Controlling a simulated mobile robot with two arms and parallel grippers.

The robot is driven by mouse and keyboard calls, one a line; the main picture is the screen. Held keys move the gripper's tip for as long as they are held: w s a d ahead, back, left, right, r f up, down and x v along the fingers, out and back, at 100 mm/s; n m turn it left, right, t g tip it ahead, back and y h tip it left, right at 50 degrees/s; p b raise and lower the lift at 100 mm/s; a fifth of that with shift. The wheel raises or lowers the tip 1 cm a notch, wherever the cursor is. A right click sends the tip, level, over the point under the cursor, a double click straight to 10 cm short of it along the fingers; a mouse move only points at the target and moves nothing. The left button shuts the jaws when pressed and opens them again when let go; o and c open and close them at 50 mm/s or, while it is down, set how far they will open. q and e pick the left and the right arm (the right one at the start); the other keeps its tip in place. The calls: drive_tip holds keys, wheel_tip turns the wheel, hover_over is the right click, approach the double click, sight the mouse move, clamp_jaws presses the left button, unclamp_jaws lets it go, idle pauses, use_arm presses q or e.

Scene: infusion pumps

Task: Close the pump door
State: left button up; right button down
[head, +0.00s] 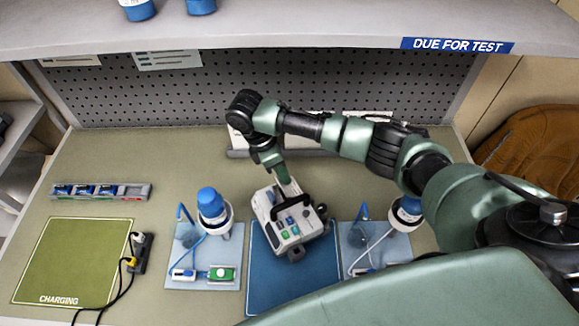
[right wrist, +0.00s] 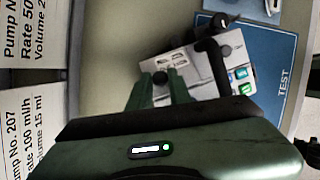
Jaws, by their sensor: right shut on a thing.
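The infusion pump (head: 291,238) is a light grey box with a black carrying handle and blue and green buttons. It sits turned at an angle on the blue test mat (head: 262,290), over its far edge. My right gripper (head: 285,182) reaches down at the pump's far side. In the right wrist view its fingers (right wrist: 168,85) are close together at the pump's pale edge (right wrist: 195,58), beside a dark knob, and grip it. I cannot tell the door from the body or how far open it is. My left gripper is not in view.
Light blue trays with blue-capped bottles stand left (head: 211,202) and right (head: 407,208) of the mat. A green charging mat (head: 65,262) with a black cable lies at the left. A rack of blue items (head: 98,191) lies behind it. A shelf (head: 280,30) overhangs the back.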

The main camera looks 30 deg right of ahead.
drive_tip(key=a+h, duration=0.1)
drive_tip(key=h, duration=0.1)
drive_tip(key=a+f+h, duration=0.1)
drive_tip(key=h, duration=0.1)
drive_tip(key=shift+a+f, duration=0.1)
drive_tip(key=shift+f, duration=0.2)
drive_tip(key=shift+a+f+h, duration=0.2)
drive_tip(key=shift+f+h, duration=0.15)
drive_tip(key=shift+h, duration=0.25)
drive_tip(key=shift+s+f+b, duration=0.1)
drive_tip(key=shift+b, duration=0.2)
drive_tip(key=c, duration=1.3)
unclamp_jaws()
drive_tip(key=v, duration=0.7)
drive_tip(key=shift+a+r, duration=0.25)
drive_tip(key=shift+r, duration=0.05)
drive_tip(key=shift+f, duration=0.1)
